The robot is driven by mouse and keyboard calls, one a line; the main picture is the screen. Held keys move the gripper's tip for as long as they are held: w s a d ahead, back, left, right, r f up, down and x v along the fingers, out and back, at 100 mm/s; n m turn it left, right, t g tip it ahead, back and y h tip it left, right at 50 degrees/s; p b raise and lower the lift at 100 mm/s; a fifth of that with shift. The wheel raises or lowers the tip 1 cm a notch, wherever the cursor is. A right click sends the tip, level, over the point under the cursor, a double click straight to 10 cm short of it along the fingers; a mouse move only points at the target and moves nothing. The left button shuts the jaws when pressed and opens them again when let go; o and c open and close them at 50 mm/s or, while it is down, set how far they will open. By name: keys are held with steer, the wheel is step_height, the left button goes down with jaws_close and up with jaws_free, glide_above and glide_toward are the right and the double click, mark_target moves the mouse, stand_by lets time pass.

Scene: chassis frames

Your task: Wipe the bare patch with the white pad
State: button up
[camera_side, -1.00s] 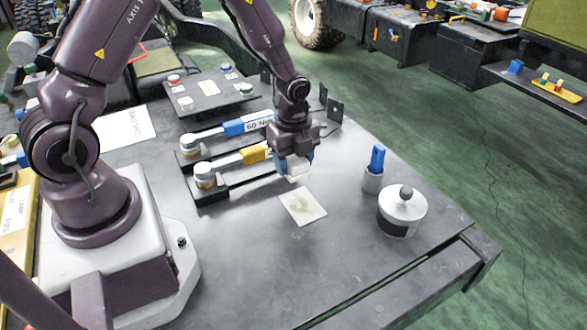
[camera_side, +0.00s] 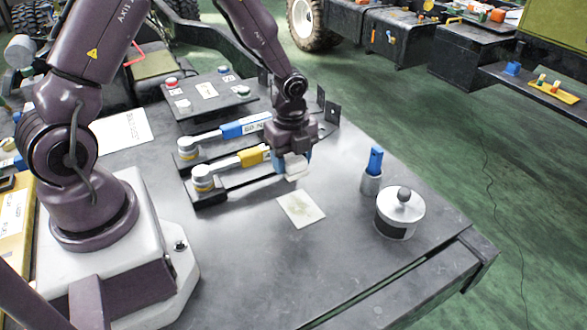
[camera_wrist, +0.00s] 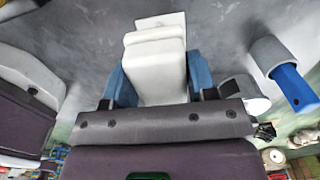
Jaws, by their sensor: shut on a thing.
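The bare patch is a pale square (camera_side: 301,209) with a faint yellowish smudge, lying flat on the dark table. My gripper (camera_side: 292,165) is just behind it in the side view, above the table. Its blue fingers are shut on the white pad (camera_side: 297,172). In the wrist view the white pad (camera_wrist: 157,65) sits between the two blue fingers and hides most of what lies beyond it. A pale edge (camera_wrist: 160,21) shows past the pad's far end, probably the patch. I cannot tell for sure whether the pad touches anything below.
A grey cup with a blue-handled tool (camera_side: 373,172) and a white lidded pot (camera_side: 400,212) stand to the right. Two torque wrenches, blue (camera_side: 235,129) and yellow (camera_side: 240,162), lie in dark holders to the left. A button panel (camera_side: 208,92) is behind. The table front is clear.

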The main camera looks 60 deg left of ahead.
mark_target(293, 197)
steer(key=shift+f, duration=3.45)
steer(key=shift+d+f, duration=0.55)
steer(key=shift+f, duration=0.1)
steer(key=shift+c, duration=0.3)
steer(key=shift+d, duration=3.7)
steer(key=shift+a, duration=3.95)
steer(key=r, duration=0.2)
steer(key=shift+a+r, duration=0.35)
steer(key=shift+r, duration=2.8)
